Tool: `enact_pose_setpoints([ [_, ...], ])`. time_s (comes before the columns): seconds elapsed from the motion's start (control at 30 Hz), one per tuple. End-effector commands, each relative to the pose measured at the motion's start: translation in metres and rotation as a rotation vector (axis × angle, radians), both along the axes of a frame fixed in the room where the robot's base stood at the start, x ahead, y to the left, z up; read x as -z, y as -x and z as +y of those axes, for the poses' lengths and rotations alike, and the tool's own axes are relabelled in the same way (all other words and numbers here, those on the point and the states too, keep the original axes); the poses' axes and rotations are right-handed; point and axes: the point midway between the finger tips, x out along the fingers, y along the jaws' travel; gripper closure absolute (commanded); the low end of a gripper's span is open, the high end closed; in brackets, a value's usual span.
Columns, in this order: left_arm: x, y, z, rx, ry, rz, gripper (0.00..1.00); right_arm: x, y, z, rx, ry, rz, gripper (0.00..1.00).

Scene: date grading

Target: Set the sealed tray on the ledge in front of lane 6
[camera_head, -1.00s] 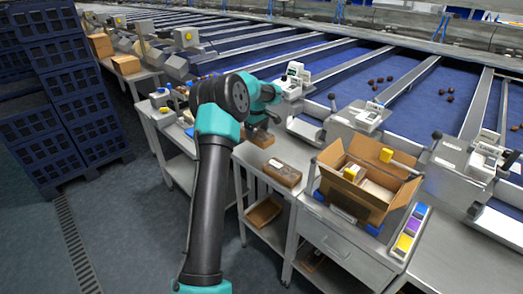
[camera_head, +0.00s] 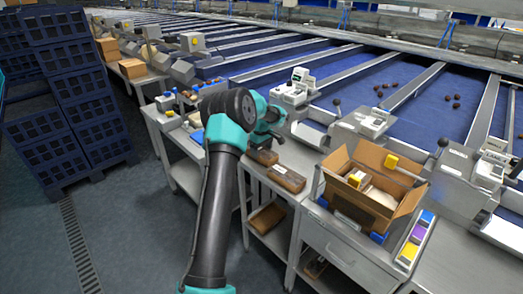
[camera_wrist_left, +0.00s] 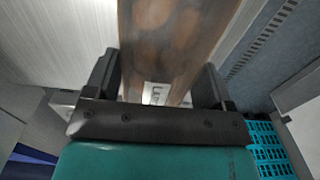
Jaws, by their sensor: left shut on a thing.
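My left gripper (camera_head: 264,147) is shut on a brown tray (camera_head: 263,157) at the steel ledge beside the lanes. In the left wrist view the tray (camera_wrist_left: 180,40) runs between the two dark fingers, its brown contents blurred under the top and a white printed label near the gripper. A second brown tray (camera_head: 287,179) with a pale label lies on the steel surface just nearer and to the right. I cannot tell whether the held tray touches the surface. The lane numbers are not readable. My right gripper is out of view.
An open cardboard box (camera_head: 372,190) stands on the steel bench to the right, beside a row of coloured blocks (camera_head: 415,238). A small grey machine (camera_head: 297,85) stands behind the gripper. Blue crates (camera_head: 75,110) are stacked at the left. A lower shelf holds another brown tray (camera_head: 266,217).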

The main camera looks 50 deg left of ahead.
Motion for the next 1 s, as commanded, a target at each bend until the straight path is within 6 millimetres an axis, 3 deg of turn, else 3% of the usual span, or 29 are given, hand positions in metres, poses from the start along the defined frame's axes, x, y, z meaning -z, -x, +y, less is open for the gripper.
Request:
enact_pose_setpoints([
  [0.33, 0.0028, 0.0000, 0.0002, 0.000, 0.000, 0.000, 0.51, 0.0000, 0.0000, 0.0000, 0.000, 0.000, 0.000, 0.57],
  [0.37, 0.0029, 0.0000, 0.0001, 0.000, 0.000, 0.000, 0.22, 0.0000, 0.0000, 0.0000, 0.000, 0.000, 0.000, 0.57],
  [0.6, 0.0027, 0.0000, 0.0001, -0.001, 0.000, 0.000, 0.00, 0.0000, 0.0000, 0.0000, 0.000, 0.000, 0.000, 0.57],
  [1.0, -0.0065, -0.0003, 0.0002, -0.001, 0.000, -0.001, 0.00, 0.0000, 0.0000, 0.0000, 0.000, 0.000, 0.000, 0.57],
])
